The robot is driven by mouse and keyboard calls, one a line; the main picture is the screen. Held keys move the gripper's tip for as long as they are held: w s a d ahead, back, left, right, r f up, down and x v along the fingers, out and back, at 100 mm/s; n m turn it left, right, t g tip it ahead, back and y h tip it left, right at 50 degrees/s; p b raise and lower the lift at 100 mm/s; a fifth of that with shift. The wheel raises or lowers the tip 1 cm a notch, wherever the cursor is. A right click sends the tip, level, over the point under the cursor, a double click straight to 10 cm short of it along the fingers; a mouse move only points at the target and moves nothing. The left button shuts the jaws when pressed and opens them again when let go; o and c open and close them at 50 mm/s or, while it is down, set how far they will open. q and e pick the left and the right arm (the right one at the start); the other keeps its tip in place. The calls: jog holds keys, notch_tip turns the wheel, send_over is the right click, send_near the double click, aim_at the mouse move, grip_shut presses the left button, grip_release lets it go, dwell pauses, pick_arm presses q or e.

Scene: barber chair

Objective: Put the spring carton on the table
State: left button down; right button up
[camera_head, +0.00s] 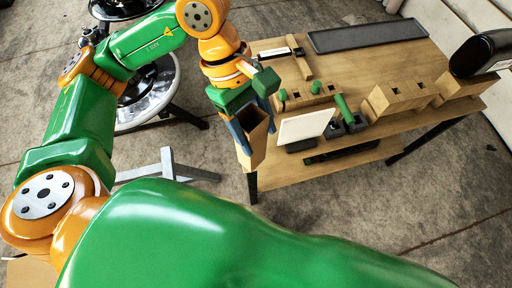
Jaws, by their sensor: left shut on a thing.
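My left gripper (243,115) hangs from the green and orange arm that comes in from the left. It is shut on the spring carton (256,148), an open-topped brown cardboard box, tilted in the grip. The carton is in the air beside the table's left edge, in front of the table's near left corner. The wooden table (372,72) stands at the right, with bare wood in its middle. My right gripper is not in view. The inside of the carton is too dark to tell what it holds.
On the table are a dark flat tray (368,34), a white panel (305,127), a wooden block with green-handled tools (310,97), wooden blocks (396,97) and a black rounded object (481,56). A lower shelf (330,160) shows beneath. A chair base (150,95) stands behind my arm.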

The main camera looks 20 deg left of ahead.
pick_arm(q)
jog(key=s+d+n+t+b, duration=0.1)
jog(key=d+n+t+b, duration=0.3)
jog(key=n, duration=0.7)
jog(key=w+a+f+p, duration=0.1)
jog(key=w+a+f, duration=0.2)
jog(key=w+f, duration=0.3)
jog(key=w+a+f+p, duration=0.2)
jog(key=w+a+f, duration=0.1)
jog(key=w+f, duration=0.3)
jog(key=shift+w+f+n, duration=0.15)
jog(key=shift+f+n, duration=0.15)
jog(key=shift+f, duration=0.6)
jog(key=shift+c, duration=0.5)
grip_release()
jog(key=shift+p, duration=0.35)
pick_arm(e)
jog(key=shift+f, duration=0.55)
pick_arm(q)
jog(key=shift+r, duration=0.1)
